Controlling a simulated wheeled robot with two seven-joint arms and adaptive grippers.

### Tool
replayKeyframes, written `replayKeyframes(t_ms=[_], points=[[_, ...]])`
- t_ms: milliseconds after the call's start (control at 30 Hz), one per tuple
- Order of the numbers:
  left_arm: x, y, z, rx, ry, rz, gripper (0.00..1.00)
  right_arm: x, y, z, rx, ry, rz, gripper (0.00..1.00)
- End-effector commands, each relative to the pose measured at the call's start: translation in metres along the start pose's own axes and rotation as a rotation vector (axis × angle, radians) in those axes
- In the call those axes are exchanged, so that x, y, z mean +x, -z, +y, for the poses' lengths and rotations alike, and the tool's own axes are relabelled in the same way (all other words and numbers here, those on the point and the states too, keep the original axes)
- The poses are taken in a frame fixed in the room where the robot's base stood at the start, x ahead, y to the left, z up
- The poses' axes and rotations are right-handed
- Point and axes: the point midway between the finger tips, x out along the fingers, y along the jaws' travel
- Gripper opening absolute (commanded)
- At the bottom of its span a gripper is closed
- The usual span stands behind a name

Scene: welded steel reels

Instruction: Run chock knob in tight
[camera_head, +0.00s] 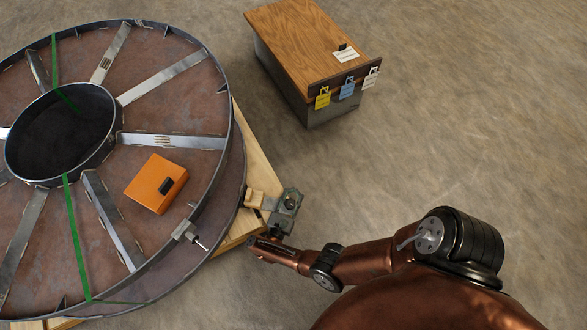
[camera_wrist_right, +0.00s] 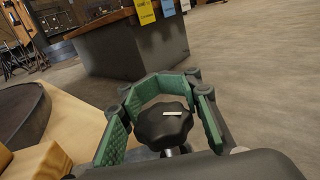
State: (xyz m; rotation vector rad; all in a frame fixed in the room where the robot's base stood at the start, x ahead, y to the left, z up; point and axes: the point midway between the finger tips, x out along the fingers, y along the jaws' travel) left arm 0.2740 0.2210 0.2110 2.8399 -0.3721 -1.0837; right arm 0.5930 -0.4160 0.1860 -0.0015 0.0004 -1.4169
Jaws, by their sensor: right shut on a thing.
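The black lobed chock knob (camera_wrist_right: 158,128) has a pale mark on its top and a metal stem below. My right gripper (camera_wrist_right: 164,100) is shut on the knob, with green padded fingers wrapped around its sides. The chock's small wooden block (camera_head: 254,198) faces the reel rim. The knob is hard to make out there. My left gripper is not in view.
The large steel reel (camera_head: 180,85) lies flat at left on wooden beams (camera_head: 257,160). An orange box (camera_head: 155,183) rests on it. A wood-topped cabinet (camera_head: 310,45) with hanging tags stands at the top. The floor at right is clear.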

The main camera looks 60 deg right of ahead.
Motion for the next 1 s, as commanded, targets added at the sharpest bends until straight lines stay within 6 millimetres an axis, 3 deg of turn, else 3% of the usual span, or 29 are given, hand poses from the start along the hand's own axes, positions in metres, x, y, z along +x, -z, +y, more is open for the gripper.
replayKeyframes(t_ms=[367,400,600,1000], points=[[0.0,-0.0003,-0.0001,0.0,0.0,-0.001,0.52,-0.0053,0.0035,-0.0029,-0.003,0.005,0.009,0.0],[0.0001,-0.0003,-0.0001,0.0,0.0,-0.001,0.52,-0.0052,0.0034,-0.0029,-0.003,0.005,0.009,0.24],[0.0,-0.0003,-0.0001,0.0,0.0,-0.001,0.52,-0.0022,0.002,-0.0024,-0.002,0.005,0.005,0.38],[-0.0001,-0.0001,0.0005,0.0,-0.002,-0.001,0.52,-0.0066,0.0009,-0.0004,0.0,0.003,0.003,0.41]])
